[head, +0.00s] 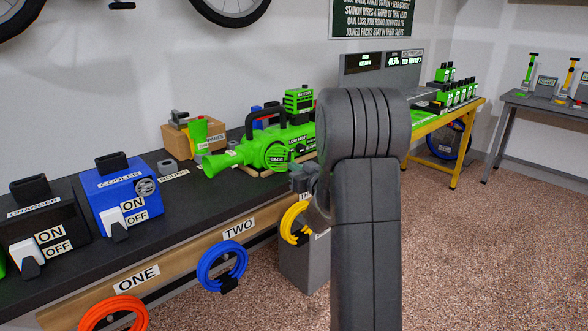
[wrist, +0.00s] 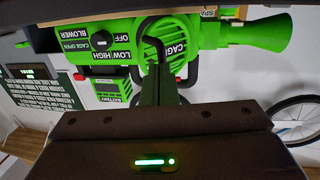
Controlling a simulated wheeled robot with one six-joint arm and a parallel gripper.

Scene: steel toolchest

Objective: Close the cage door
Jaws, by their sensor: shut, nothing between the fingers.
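A green leaf blower (head: 290,147) lies on the dark workbench, its nozzle pointing left. Its round slatted cage door (head: 278,157), labelled CAGE, is on the side facing me. In the wrist view, which shows the blower upside down, the cage door (wrist: 178,42) is partly covered by my gripper. My gripper (wrist: 152,46) is shut and empty, its dark tips in front of the cage door. I cannot tell whether they touch it or how far the door stands open. In the head view my arm hides the blower's right end.
A blue cooler box (head: 122,200) and black charger box (head: 45,222) stand on the bench at left. Orange (head: 113,312), blue (head: 222,267) and yellow (head: 295,222) hose coils hang along its front. A cardboard box (head: 178,142) is behind. Floor at right is clear.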

